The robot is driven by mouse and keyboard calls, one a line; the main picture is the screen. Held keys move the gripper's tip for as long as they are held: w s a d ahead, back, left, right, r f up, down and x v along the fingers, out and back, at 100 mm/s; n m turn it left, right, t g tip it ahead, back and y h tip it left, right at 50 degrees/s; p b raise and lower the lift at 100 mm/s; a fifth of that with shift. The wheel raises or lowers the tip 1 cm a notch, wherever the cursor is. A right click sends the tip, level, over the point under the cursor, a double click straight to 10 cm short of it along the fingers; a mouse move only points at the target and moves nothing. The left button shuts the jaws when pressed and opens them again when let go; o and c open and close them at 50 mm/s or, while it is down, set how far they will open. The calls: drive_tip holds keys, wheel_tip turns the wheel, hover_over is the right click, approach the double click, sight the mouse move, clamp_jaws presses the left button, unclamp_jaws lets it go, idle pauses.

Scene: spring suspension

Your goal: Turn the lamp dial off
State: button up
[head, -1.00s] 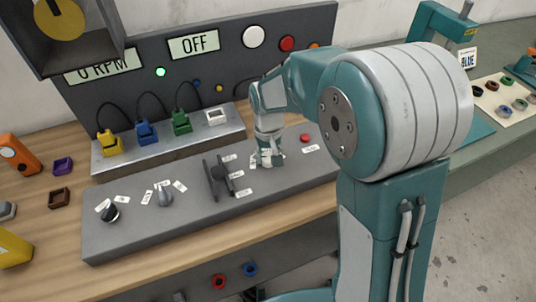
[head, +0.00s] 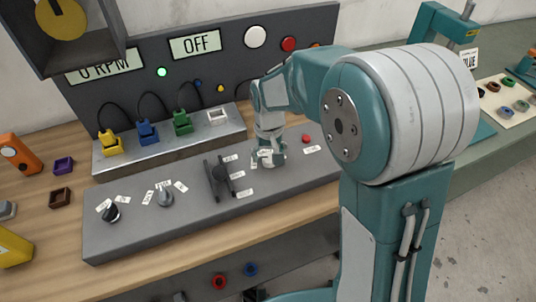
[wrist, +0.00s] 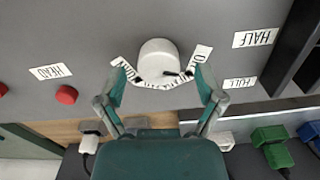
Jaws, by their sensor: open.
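The lamp dial is most likely the pale round knob (wrist: 158,58) on the grey panel, ringed by small white labels. A dark mark on its rim points to the lower right in the wrist view, near a label that is partly covered. My gripper (wrist: 160,84) is open and empty, pointing down at the panel. Its two fingers sit apart on either side of the knob's near side, with gaps to the knob. In the head view my gripper (head: 268,160) is over the right part of the panel and hides most of the dial.
A red button (head: 306,139) lies right of my gripper. A dark slotted lever (head: 218,178) stands close on its left. A black knob (head: 111,213) and a grey knob (head: 164,198) are farther left. Behind is a ledge with yellow, blue and green plugs (head: 182,124). One display reads OFF (head: 195,44).

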sight(270, 157)
wheel_tip(270, 157, up, 11)
idle(0.3)
drive_tip(key=shift+a+r, duration=0.1)
drive_tip(key=s+d+r+t, duration=0.1)
drive_tip(key=s+d+t, duration=0.1)
drive_tip(key=s, duration=0.4)
drive_tip(key=s+d+r+m+t, duration=0.1)
drive_tip(key=s+d+r, duration=0.1)
drive_tip(key=s+d, duration=0.3)
drive_tip(key=s+d+r+m+t, duration=0.1)
drive_tip(key=s+d, duration=0.3)
drive_tip(key=s, duration=0.5)
drive_tip(key=shift+s+d+r+t, duration=0.25)
drive_tip(key=shift+r+t, duration=0.1)
drive_tip(key=shift+t, duration=0.45)
